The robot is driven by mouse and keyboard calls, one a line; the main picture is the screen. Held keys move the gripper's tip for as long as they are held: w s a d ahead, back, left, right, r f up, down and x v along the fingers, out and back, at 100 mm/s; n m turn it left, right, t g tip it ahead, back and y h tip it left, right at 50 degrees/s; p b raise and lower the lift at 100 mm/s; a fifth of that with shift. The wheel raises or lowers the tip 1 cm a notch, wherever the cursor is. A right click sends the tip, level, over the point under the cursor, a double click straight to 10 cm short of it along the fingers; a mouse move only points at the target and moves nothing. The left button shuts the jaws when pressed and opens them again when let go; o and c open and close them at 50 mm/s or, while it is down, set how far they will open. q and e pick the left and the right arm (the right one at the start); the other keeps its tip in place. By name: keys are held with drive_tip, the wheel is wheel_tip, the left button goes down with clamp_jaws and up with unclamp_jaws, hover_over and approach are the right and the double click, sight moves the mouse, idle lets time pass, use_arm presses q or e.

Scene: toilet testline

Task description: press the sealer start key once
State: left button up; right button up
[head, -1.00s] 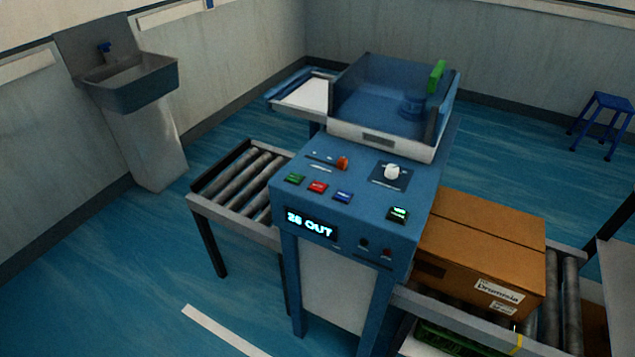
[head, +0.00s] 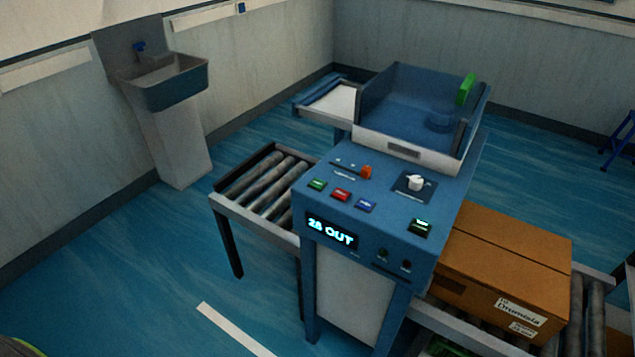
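The blue sealer machine (head: 395,235) stands in the middle of the head view. Its sloped panel carries a green key (head: 317,185), a red key (head: 341,195) and a blue key (head: 366,206) in a row. A separate dark green key with a lit label (head: 420,228) sits at the panel's right front corner. The key labels are too small to read. An orange slider knob (head: 366,172) and a white rotary knob (head: 415,183) are behind the keys. The front display (head: 331,232) appears to read "28 OUT". Neither gripper can be seen.
A roller conveyor (head: 265,185) adjoins the machine's left side. A brown carton (head: 505,265) rests on rollers at the right. A clear-walled blue guard (head: 420,105) with a green handle tops the machine. A sink (head: 165,85) is at the back left.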

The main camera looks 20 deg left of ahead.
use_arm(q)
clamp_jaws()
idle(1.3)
